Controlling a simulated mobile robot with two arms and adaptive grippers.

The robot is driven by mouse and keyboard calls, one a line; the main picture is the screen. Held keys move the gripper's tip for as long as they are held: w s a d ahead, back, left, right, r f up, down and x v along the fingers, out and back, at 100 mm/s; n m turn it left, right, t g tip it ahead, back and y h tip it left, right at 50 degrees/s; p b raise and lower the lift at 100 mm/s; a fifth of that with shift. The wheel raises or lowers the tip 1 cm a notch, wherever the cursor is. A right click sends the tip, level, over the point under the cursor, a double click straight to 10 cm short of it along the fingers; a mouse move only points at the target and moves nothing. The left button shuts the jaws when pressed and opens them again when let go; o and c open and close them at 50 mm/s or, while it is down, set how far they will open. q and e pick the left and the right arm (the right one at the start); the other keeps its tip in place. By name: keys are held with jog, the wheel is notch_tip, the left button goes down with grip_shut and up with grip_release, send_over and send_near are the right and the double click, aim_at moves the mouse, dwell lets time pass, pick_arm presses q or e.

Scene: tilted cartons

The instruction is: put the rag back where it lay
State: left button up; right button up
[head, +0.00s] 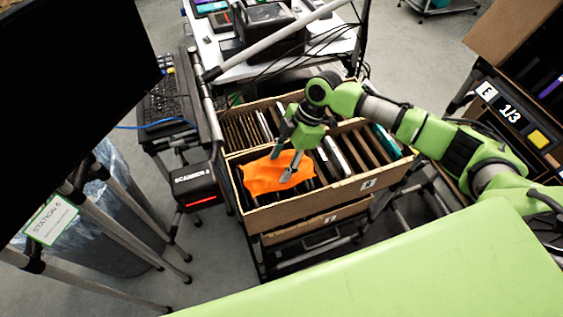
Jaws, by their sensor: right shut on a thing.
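An orange rag (262,174) is at the left part of the near open carton (315,195), over the upright flat items in it. My right gripper (287,172) reaches down from the right over this carton and is shut on the rag. The rag spreads out to the left of the fingers, and its lower edge is near the carton's front wall. I cannot tell how much of it rests on the items beneath. My left gripper is not in view.
Another carton section with upright items (240,130) lies behind. A scanner box (196,188) stands left of the carton. A keyboard (163,105), a dark monitor (65,90) and a bagged bin (110,225) are at left. A shelf with cartons (515,110) is at right.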

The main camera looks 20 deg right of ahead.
jog(key=shift+f, duration=0.4)
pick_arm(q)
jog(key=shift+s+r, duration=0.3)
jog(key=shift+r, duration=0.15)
pick_arm(e)
jog(key=shift+f, duration=0.3)
jog(key=o, duration=1)
jog(key=shift+f, duration=0.1)
pick_arm(q)
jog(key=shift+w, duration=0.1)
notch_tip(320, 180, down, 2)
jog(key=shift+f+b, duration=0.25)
jog(key=shift+b, duration=0.9)
pick_arm(e)
jog(key=v, duration=1.2)
jog(key=shift+d, duration=0.1)
